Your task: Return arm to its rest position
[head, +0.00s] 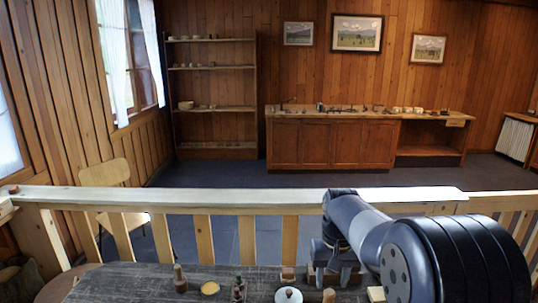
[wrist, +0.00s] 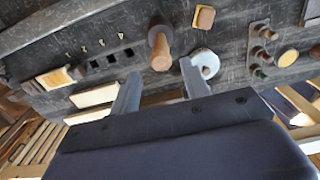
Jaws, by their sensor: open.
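My gripper (wrist: 158,86) is open in the wrist view, its two grey fingers apart with nothing held between them. In the head view my gripper (head: 334,274) hangs from my arm at the lower right, over the dark worktop (head: 140,280). A turned wooden peg or spool (wrist: 160,48) stands just beyond the fingers in the wrist view. A white round piece with a knob (wrist: 205,63) lies close to the right fingertip; it also shows in the head view (head: 288,295). Whether the fingers touch either piece I cannot tell.
The worktop also bears a turned wooden piece (head: 180,279), a yellow disc (head: 210,288), small dark bottles (head: 239,289) and pale blocks (wrist: 95,95). A wooden railing (head: 250,197) runs behind it. A cabinet (head: 330,144) and shelves (head: 213,100) stand across open floor.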

